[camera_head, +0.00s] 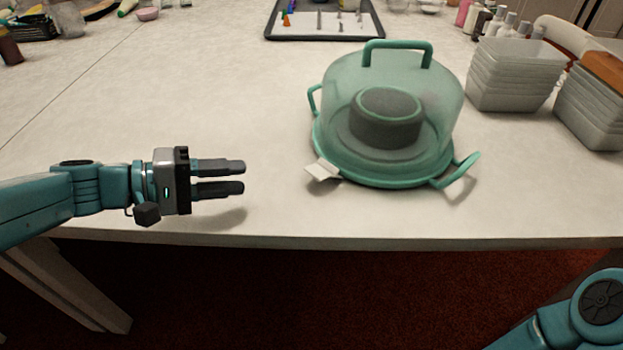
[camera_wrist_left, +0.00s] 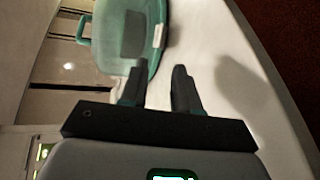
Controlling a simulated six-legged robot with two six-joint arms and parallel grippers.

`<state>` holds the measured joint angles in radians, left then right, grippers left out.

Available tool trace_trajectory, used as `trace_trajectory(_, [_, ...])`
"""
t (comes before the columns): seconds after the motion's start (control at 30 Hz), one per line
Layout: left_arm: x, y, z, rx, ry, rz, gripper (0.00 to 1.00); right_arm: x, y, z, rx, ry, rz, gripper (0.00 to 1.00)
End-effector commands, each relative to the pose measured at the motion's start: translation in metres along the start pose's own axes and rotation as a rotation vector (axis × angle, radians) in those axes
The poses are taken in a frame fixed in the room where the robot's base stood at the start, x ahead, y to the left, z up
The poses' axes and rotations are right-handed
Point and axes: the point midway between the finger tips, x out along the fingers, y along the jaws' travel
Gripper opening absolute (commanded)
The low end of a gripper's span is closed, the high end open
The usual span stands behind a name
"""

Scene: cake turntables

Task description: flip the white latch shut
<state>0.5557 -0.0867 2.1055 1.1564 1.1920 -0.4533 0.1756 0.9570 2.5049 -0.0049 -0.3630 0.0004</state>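A white latch (camera_head: 322,169) sticks outward at the front left rim of a green cake carrier (camera_head: 385,178). The carrier has a clear green dome with a top handle, and a dark round cake stands inside. In the left wrist view the latch (camera_wrist_left: 158,36) shows on the carrier's near side. My left gripper (camera_head: 243,177) is to the left of the latch, apart from it, with its fingers pointing right. Its two fingers (camera_wrist_left: 157,82) have a gap between them and hold nothing. Only part of my right arm shows at the lower right; its gripper is out of view.
Stacked clear containers (camera_head: 512,75) stand right of the carrier, with more (camera_head: 592,105) beside them. A dark tray (camera_head: 325,36) with small piping tips lies behind. The table (camera_head: 270,120) is clear between my left gripper and the carrier; its front edge runs close below.

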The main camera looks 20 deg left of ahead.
Motion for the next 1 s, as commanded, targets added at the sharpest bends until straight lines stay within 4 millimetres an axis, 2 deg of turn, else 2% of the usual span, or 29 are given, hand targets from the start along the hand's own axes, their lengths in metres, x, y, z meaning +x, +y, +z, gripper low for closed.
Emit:
trace_trajectory(0.03, [0.014,-0.002,0.002,0.002,-0.009,0.000,0.31,0.004,0.001,0.000,0.000,0.000,0.000,0.43])
trace_trajectory(0.3, [0.083,-0.002,0.001,0.000,-0.011,-0.002,0.31,0.014,0.007,-0.003,0.007,0.007,0.001,0.43])
trace_trajectory(0.5, [0.124,-0.001,0.001,0.000,-0.010,-0.002,0.31,0.020,0.010,-0.005,0.013,0.011,0.001,0.43])
trace_trajectory(0.7, [0.143,0.001,0.000,0.000,-0.005,-0.002,0.31,0.022,0.012,-0.006,0.015,0.014,0.002,0.43])
trace_trajectory(1.0, [0.146,0.001,0.000,0.000,-0.004,-0.002,0.31,0.022,0.012,-0.006,0.015,0.014,0.002,0.43])
